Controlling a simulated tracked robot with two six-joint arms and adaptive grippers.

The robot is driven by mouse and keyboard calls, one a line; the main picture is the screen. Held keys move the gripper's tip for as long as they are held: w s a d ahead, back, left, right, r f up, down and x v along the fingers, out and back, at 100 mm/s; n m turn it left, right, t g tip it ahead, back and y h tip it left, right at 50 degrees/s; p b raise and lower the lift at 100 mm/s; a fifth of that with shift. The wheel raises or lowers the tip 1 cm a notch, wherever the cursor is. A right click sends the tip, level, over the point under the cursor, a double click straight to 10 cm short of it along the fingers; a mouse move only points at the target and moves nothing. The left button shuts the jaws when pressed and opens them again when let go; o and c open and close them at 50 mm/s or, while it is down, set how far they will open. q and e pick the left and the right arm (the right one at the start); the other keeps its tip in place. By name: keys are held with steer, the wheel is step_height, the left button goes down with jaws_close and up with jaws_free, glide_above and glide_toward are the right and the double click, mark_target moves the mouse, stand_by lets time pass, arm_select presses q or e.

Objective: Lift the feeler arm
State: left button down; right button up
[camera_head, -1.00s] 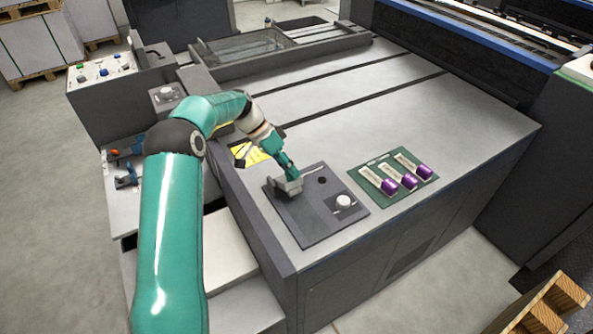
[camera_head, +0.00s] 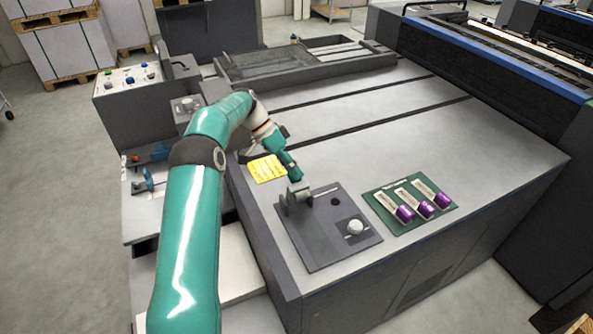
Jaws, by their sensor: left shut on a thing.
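A dark grey plate (camera_head: 318,243) lies on the near left corner of the machine's top. A small grey feeler arm (camera_head: 297,197) stands up from the far left part of this plate. My left gripper (camera_head: 296,181) reaches down to the top of the feeler arm and is shut on it. The fingertips are small here, and the exact grip is hard to see. My right gripper is not in view.
A white knob (camera_head: 355,227) and a dark round hole share the plate. To the right lies a green panel (camera_head: 388,213) with three purple-ended pieces. A yellow label (camera_head: 267,168) is beside my left wrist. The grey machine top (camera_head: 430,140) behind is mostly clear.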

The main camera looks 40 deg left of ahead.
arm_select(q)
steer(key=shift+s+a+f, duration=0.1)
steer(key=shift+a+f, duration=0.05)
steer(key=shift+f, duration=0.4)
steer(key=shift+s+a+f, duration=0.1)
steer(key=shift+a+f, duration=0.05)
steer(key=shift+f, duration=0.4)
steer(key=c, duration=1.2)
jaws_free()
steer(key=shift+o, duration=0.6)
steer(key=shift+w+a+f, duration=0.1)
steer(key=shift+w+f, duration=0.1)
steer(key=shift+c, duration=0.2)
steer(key=shift+r, duration=0.1)
steer(key=shift+c, duration=0.2)
steer(key=v, duration=0.8)
steer(key=shift+w+d+r, duration=0.25)
steer(key=shift+d+r, duration=0.05)
steer(key=shift+d, duration=0.05)
